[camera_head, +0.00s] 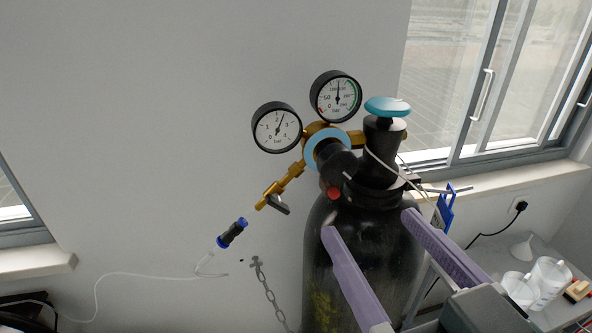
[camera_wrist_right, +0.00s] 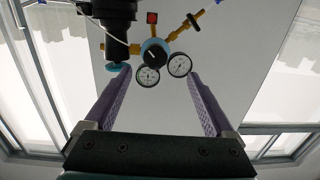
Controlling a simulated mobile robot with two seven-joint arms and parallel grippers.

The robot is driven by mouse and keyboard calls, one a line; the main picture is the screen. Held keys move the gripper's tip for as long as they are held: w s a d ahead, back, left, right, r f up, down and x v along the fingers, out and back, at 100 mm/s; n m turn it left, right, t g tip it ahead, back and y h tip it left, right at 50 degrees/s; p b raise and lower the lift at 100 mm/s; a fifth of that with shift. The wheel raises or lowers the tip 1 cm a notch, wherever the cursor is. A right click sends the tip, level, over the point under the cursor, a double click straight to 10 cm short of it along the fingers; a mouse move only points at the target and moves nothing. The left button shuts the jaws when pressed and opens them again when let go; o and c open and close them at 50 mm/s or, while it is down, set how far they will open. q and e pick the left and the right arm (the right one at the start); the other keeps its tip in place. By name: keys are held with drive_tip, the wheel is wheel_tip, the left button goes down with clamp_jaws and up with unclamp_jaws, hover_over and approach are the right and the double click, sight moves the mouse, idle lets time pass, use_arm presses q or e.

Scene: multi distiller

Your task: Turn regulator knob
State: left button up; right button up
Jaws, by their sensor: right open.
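The regulator knob (camera_head: 338,163) is black, with a pale blue ring behind it, and sits on the brass regulator at the top of a black gas cylinder (camera_head: 318,220). The knob also shows in the right wrist view (camera_wrist_right: 154,52), where the scene is upside down. My right gripper (camera_head: 369,223) is open and empty, with its purple fingers apart. In the head view its fingertips appear below the knob, in front of the cylinder. In the wrist view the knob lies ahead, between the finger lines, and no contact shows. My left gripper is out of view.
Two round gauges, a left one (camera_head: 277,128) and an upper one (camera_head: 336,96), flank the knob. A turquoise valve handwheel (camera_head: 387,107) tops the cylinder. A brass outlet (camera_head: 285,184) sticks out lower left. A chain (camera_head: 266,285) hangs on the wall. Cups (camera_head: 548,278) stand lower right.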

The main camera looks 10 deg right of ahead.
sight(341, 171)
use_arm(q)
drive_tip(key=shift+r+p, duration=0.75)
drive_tip(key=shift+p, duration=0.3)
use_arm(e)
drive_tip(key=shift+t+h, duration=0.3)
drive_tip(key=w, duration=1)
drive_tip(key=shift+s, duration=0.1)
